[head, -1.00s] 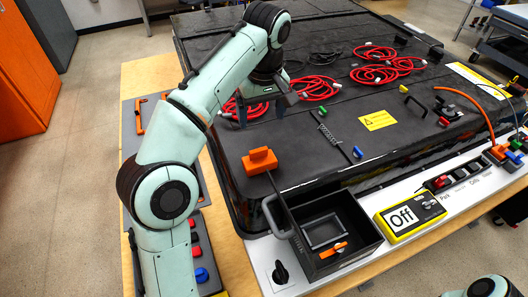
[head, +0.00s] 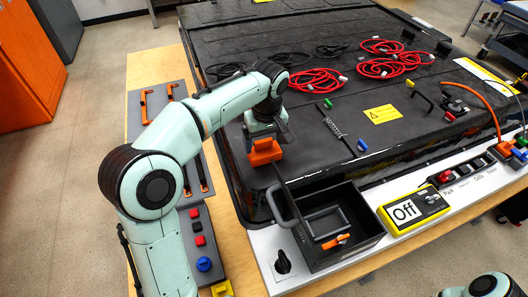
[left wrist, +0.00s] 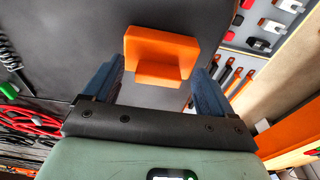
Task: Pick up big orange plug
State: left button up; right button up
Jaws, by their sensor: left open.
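The big orange plug (head: 264,152) sits on the black pack lid near its front left corner. It also shows in the left wrist view (left wrist: 160,52), between the two blue fingers and near their tips. My left gripper (head: 266,138) is right above and behind the plug in the head view. In the left wrist view my left gripper (left wrist: 157,85) is open, with a finger on either side of the plug and gaps showing between. Whether the fingers touch the plug lower down cannot be told. My right gripper is not in view.
A black open bin (head: 345,250) with a small orange-handled item stands in front of the plug. Red cables (head: 318,80) lie farther back on the lid. A yellow "Off" box (head: 412,212) is at right. A tool board (head: 198,225) lies at left.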

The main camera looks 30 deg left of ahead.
aim_at(264, 150)
pick_arm(q)
jog(key=shift+w+f, duration=0.1)
jog(key=shift+f, duration=0.1)
grip_shut()
jog(key=shift+r, duration=0.1)
jog(key=shift+r, duration=0.1)
notch_tip(264, 150, up, 10)
dwell(0.5)
